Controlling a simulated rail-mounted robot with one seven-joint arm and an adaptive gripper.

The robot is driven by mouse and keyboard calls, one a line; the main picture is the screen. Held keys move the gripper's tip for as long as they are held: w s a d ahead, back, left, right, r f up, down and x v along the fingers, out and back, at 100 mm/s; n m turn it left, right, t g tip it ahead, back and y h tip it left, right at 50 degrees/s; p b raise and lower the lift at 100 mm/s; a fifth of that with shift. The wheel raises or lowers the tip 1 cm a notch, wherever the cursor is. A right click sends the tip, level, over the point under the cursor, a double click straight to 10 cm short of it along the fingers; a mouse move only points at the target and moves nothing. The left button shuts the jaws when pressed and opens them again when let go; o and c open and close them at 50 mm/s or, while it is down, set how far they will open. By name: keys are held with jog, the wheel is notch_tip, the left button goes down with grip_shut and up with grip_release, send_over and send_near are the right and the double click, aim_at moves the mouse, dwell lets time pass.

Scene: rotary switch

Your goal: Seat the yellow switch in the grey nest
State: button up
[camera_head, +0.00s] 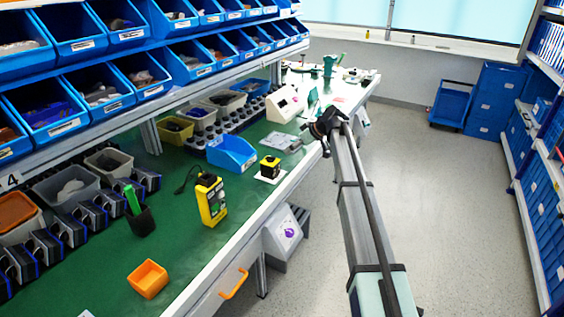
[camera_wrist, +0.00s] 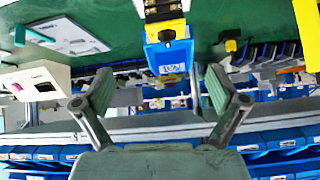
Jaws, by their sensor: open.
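The yellow switch (camera_head: 270,167), a small box with a black top, stands on a white plate at the front edge of the green bench. In the wrist view, where the scene is upside down, the yellow switch (camera_wrist: 166,28) is at top centre. My gripper (camera_wrist: 158,92) is open and empty, its fingers wide apart and clear of the switch. In the head view my gripper (camera_head: 324,124) hangs at the bench's front edge, beyond and right of the switch. A flat grey piece (camera_head: 284,144) lies just beyond the switch; I cannot tell whether it is the nest.
A white sloped box (camera_head: 286,104) stands further along the bench. An orange tray (camera_head: 148,279) is at the near end. Bare green bench surrounds the switch's left side.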

aim_at(267, 165)
jog(key=shift+n, duration=0.7)
jog(key=x, duration=0.3)
jog(key=p+x, duration=0.1)
jog(key=x, duration=0.3)
jog(key=p+x, duration=0.1)
jog(key=x, duration=0.3)
jog(key=shift+s+a, duration=0.35)
jog(key=shift+a, duration=0.1)
jog(key=shift+p+x, duration=1.2)
jog(key=shift+x, duration=1.8)
jog(key=shift+s, duration=0.15)
jog(key=c, duration=1.4)
